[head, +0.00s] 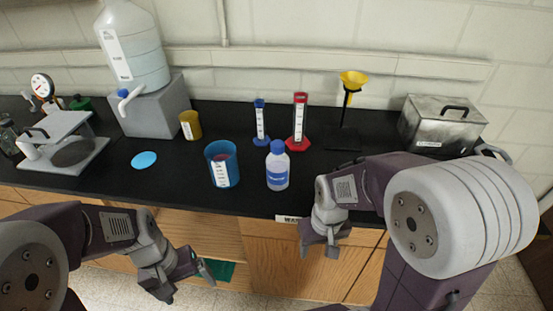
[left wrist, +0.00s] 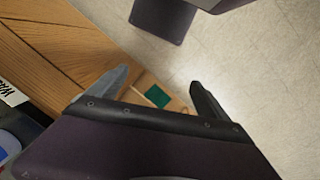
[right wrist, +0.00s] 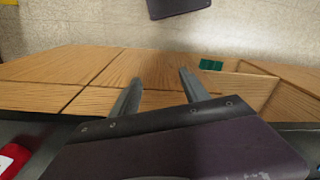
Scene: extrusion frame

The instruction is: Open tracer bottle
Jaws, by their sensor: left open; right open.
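A small bottle (head: 277,170) with a blue cap (head: 277,147) stands upright near the front edge of the black bench, in the middle of the head view. I take it to be the tracer bottle; its cap is on. My left gripper (head: 190,280) is open and empty in front of the bench, below the bench top and left of the bottle. My right gripper (head: 322,245) is open and empty at the front edge, to the right of the bottle and lower. Both wrist views show fingers apart with nothing between them.
A blue cup (head: 222,164) stands just left of the bottle. Blue (head: 260,122) and red (head: 298,122) cylinders stand behind it. A yellow funnel (head: 352,80) on a stand and a metal box (head: 442,125) are at right. A large jug (head: 132,50) is at back left.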

